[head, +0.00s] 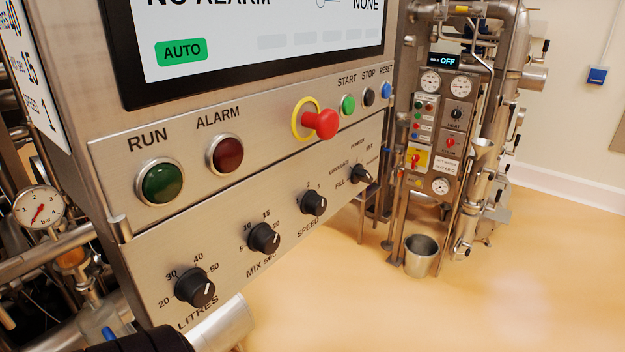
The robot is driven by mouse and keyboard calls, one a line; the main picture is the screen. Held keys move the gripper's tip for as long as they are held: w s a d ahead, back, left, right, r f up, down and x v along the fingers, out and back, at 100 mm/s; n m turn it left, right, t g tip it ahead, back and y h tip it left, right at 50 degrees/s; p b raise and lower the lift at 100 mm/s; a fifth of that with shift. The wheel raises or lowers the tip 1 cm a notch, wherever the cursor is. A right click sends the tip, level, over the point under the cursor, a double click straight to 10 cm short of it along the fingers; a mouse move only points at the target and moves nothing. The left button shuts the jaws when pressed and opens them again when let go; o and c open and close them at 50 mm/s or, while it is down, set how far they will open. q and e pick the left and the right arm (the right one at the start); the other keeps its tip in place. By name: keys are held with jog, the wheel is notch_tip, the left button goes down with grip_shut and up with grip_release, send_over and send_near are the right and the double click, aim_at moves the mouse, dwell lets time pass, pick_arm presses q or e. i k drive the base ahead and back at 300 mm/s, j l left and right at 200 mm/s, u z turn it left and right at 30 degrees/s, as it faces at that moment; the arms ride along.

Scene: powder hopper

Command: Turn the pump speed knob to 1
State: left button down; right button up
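The speed knob (313,202) is a black rotary knob on the lower steel panel, above the label SPEED. Nothing touches the knob. Neither of my grippers shows in the head view. A dark part at the bottom left edge seems to be my arm, without visible fingers.
The same panel (130,262) has the LITRES knob (195,287), MIX knob (263,239) and FILL/MIX selector (361,174). Above are the red emergency stop (320,124) and the RUN button (161,183). Open floor (400,310) lies right; a metal bucket (420,256) stands behind.

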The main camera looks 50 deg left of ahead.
aim_at(312, 203)
jog(key=u, duration=1.55)
